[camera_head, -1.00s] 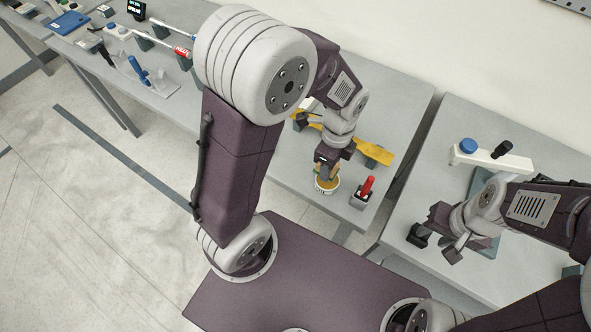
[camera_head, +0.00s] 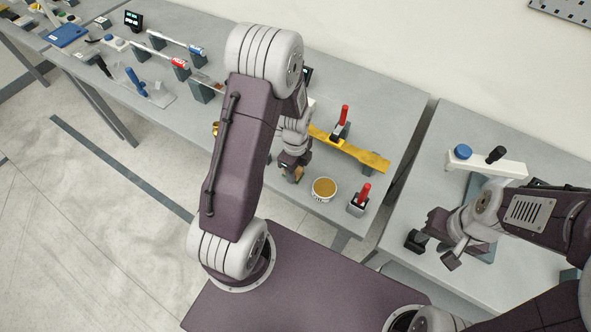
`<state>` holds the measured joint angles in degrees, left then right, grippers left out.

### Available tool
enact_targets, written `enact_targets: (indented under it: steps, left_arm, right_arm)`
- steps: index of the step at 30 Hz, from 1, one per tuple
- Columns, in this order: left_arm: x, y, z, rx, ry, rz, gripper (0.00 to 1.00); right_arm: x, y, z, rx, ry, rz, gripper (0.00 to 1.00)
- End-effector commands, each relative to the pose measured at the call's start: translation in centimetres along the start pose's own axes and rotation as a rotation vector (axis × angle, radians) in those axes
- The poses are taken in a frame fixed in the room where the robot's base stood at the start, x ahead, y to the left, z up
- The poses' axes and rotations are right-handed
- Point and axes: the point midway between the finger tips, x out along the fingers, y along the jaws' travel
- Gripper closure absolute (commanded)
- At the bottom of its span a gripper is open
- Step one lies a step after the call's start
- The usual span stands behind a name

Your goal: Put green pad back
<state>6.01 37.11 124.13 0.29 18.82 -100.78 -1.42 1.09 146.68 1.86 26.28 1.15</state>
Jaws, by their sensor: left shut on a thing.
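My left gripper (camera_head: 291,173) is low over the front part of the middle table, left of a round white tub with a yellow-brown top (camera_head: 324,188). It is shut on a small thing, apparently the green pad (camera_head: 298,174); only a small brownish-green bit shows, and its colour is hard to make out. The gripper and the tub are apart. My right gripper (camera_head: 433,249) is open and empty over the right table, with its dark fingers spread.
A red-handled stamp-like tool (camera_head: 360,197) stands right of the tub. A yellow bar (camera_head: 352,149) lies behind, with another red-handled tool (camera_head: 341,125) by it. On the right table stands a white device with a blue knob (camera_head: 463,152). Blue and red tools stand further left.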

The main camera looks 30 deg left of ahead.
Motion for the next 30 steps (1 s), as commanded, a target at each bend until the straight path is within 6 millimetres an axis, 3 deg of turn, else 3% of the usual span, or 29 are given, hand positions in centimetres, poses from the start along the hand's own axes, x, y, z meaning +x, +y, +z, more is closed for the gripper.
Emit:
enact_targets:
  steps: [8,9,11,23,30]
  left_arm:
    - [0.4,0.0,0.0,0.000,0.000,0.000,1.00]
    - [0.3,0.0,0.0,0.000,0.000,-0.001,0.52]
    - [0.3,0.0,0.0,0.000,0.000,-0.001,0.38]
    - [-0.6,-0.1,0.0,0.000,-0.001,-0.003,0.38]
    - [-5.7,-0.2,0.0,0.000,-0.002,-0.008,0.38]
  right_arm:
    - [0.3,0.0,0.0,0.000,0.000,0.000,0.60]
    - [0.2,0.0,0.0,0.000,0.000,0.000,0.60]
    - [0.2,0.0,0.0,0.000,0.000,0.000,0.60]
    - [-0.1,0.0,0.0,0.000,0.000,0.000,0.60]
    - [-0.3,0.0,0.0,0.000,0.000,0.000,0.60]
